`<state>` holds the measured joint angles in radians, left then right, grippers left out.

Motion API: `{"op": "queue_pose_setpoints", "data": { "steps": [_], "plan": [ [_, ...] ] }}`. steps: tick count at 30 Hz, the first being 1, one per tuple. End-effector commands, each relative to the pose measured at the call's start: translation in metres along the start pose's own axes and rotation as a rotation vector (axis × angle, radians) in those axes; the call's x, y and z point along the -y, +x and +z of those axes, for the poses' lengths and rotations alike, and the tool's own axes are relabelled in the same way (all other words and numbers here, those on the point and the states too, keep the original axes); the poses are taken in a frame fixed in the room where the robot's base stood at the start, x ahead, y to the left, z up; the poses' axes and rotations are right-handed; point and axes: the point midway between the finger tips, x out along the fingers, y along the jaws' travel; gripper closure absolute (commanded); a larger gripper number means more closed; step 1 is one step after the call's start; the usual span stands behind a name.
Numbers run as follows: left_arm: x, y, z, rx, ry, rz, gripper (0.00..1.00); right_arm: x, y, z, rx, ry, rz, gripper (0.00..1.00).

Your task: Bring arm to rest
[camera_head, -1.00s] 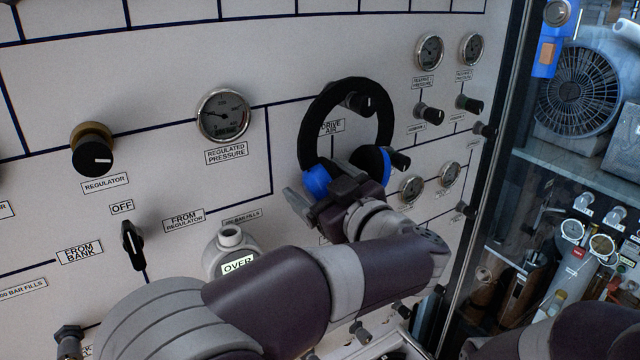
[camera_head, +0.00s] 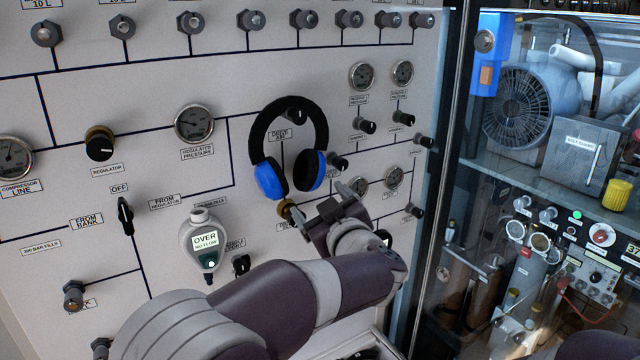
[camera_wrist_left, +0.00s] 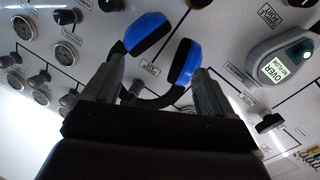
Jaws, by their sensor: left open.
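My left gripper (camera_head: 322,203) is open and empty, just below and to the right of the headphones. Its two fingers also show in the left wrist view (camera_wrist_left: 158,85), spread apart with nothing between their tips. Black headphones with blue ear cups (camera_head: 290,140) hang by their band at a knob on the panel, apart from the gripper in the head view. In the wrist view the blue cups (camera_wrist_left: 165,48) appear beyond the fingertips. My right gripper is not in view.
The white panel (camera_head: 90,185) carries knobs, gauges and a handheld meter reading OVER (camera_head: 205,240). Small gauges (camera_head: 378,180) and knobs stick out near the left gripper. A glass-fronted cabinet (camera_head: 455,210) with a fan (camera_head: 517,107) stands at the right.

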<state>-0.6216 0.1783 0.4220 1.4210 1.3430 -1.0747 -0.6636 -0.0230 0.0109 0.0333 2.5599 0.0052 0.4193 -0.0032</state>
Motion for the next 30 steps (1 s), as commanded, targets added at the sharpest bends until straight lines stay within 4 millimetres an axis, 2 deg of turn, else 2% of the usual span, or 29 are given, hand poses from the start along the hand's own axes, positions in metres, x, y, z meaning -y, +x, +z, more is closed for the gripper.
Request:
{"op": "queue_pose_setpoints", "data": {
  "steps": [2,3,5,6,8,9,11,12,15,18,20,21,24,30],
  "plan": [
    [-0.026,-0.015,0.055,0.182,0.050,0.235,0.15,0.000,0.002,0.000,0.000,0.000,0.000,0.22],
    [-0.023,-0.028,0.097,0.324,0.105,0.351,0.15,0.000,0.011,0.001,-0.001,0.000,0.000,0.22],
    [0.006,-0.050,0.153,0.542,0.201,0.449,0.15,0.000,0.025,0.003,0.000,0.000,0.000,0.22],
    [0.033,-0.065,0.181,0.673,0.262,0.472,0.15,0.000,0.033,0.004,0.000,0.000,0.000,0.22],
    [0.080,-0.087,0.216,0.853,0.352,0.470,0.15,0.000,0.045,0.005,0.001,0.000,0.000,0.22],
    [0.116,-0.102,0.235,0.964,0.410,0.449,0.15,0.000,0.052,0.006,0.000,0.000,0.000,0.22],
    [0.171,-0.124,0.256,1.116,0.491,0.398,0.15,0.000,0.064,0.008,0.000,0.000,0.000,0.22],
    [0.207,-0.139,0.265,1.207,0.541,0.356,0.15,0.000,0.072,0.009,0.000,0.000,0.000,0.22],
    [0.290,-0.172,0.278,1.386,0.646,0.243,0.15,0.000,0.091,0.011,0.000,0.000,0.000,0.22],
    [0.351,-0.195,0.282,1.486,0.712,0.156,0.15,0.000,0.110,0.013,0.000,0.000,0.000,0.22],
    [0.379,-0.199,0.287,1.496,0.709,0.114,0.15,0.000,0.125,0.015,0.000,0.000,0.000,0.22],
    [0.388,-0.196,0.288,1.485,0.681,0.085,0.15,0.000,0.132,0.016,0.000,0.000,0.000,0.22],
    [0.394,-0.189,0.284,1.469,0.647,0.056,0.15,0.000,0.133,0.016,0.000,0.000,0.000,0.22],
    [0.392,-0.188,0.281,1.468,0.646,0.055,0.15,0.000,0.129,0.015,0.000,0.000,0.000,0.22]
  ]
}}
